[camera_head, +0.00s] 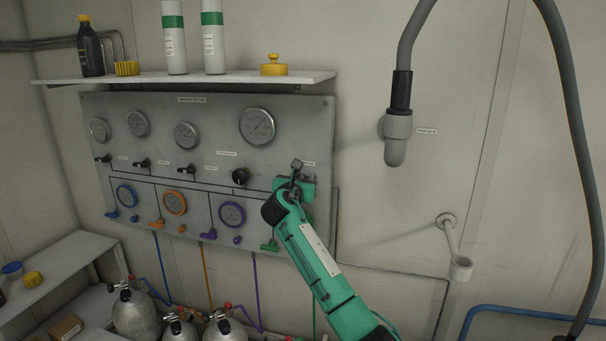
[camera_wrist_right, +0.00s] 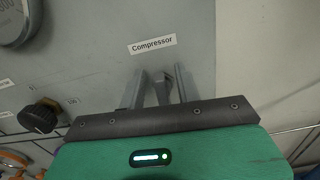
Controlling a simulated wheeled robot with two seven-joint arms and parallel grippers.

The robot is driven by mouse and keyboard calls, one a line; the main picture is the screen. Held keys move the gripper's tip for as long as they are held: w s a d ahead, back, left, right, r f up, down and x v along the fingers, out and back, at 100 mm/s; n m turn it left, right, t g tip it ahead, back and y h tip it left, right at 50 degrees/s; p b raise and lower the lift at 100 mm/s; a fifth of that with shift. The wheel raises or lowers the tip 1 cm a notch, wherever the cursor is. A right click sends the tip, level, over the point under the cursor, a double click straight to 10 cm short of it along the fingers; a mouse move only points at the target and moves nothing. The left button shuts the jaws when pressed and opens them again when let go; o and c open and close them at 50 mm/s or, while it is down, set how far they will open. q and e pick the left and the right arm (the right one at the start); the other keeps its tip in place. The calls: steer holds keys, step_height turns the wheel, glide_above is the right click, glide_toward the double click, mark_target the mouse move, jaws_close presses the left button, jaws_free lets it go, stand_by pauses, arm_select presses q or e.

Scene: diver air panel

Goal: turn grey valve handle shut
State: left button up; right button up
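The grey valve handle (camera_wrist_right: 160,88) shows in the right wrist view, on the panel just below the "Compressor" label (camera_wrist_right: 152,44). My right gripper (camera_wrist_right: 161,90) has one finger on each side of the handle, with a narrow gap visible on both sides, so it looks open around it. In the head view my right gripper (camera_head: 296,168) is at the right part of the grey panel (camera_head: 215,105) and covers most of the handle there. The handle's lower part is hidden behind the gripper body in the wrist view. My left gripper is not in view.
A black knob (camera_head: 240,176) sits left of my right gripper, with round gauges (camera_head: 257,126) above and coloured valves below. A shelf (camera_head: 200,78) with bottles juts out above the panel. A thick hose (camera_head: 397,100) and holder hang on the right wall.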

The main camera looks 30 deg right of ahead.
steer(key=shift+w+d, duration=0.15)
steer(key=shift+d, duration=0.05)
jaws_close()
